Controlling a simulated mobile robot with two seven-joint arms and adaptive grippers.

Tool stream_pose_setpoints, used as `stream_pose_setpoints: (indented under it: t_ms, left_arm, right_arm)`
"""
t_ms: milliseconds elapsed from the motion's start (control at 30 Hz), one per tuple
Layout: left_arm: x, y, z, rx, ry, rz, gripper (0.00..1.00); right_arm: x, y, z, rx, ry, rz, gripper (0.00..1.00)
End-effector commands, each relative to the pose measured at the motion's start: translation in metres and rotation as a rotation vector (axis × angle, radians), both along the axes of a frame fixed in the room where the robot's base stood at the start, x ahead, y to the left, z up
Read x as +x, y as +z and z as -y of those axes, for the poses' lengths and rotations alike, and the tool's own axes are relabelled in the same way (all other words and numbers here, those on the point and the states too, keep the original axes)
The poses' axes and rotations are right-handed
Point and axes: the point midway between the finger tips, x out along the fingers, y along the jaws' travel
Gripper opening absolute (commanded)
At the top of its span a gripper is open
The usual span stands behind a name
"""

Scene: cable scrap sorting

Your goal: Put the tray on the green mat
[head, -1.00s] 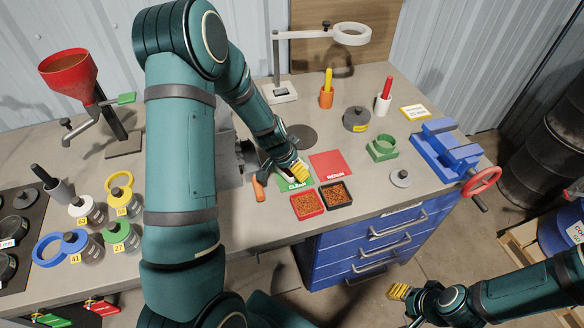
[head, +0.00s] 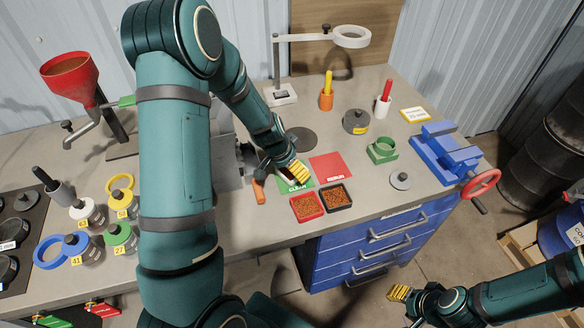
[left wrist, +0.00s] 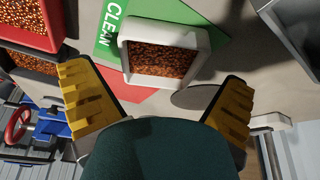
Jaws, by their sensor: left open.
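A white tray (left wrist: 130,52) filled with copper-coloured granules lies on the green mat (left wrist: 104,38) marked CLEAN in the left wrist view. One side of the tray appears to reach past the mat's edge. In the head view the green mat (head: 298,188) shows beneath my left gripper (head: 297,171), and the tray is mostly hidden there. In the left wrist view my left gripper (left wrist: 156,88) is open, its yellow fingers apart on either side of the tray, holding nothing. My right gripper (head: 399,293) is off the bench at lower right; its opening is unclear.
A red mat (head: 328,164) lies beside the green one. A red tray (head: 318,212) and a black tray (head: 350,202) of granules stand in front. An orange-handled tool (head: 258,190) lies to the left. A blue vise (head: 445,150) stands at right.

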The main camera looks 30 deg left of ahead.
Motion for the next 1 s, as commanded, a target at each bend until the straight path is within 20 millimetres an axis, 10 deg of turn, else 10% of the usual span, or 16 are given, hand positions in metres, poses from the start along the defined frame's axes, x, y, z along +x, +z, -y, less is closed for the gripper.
stream_pose_setpoints:
  t_ms: [433, 1000]
  left_arm:
    - [-0.029, 0.082, -0.010, 0.002, -0.001, 0.003, 1.00]
    - [-0.035, 0.093, -0.011, 0.000, 0.000, -0.001, 1.00]
  right_arm:
    - [0.006, 0.020, 0.001, -0.002, -0.010, 0.013, 0.45]
    - [0.006, 0.022, 0.001, -0.003, -0.011, 0.015, 0.45]
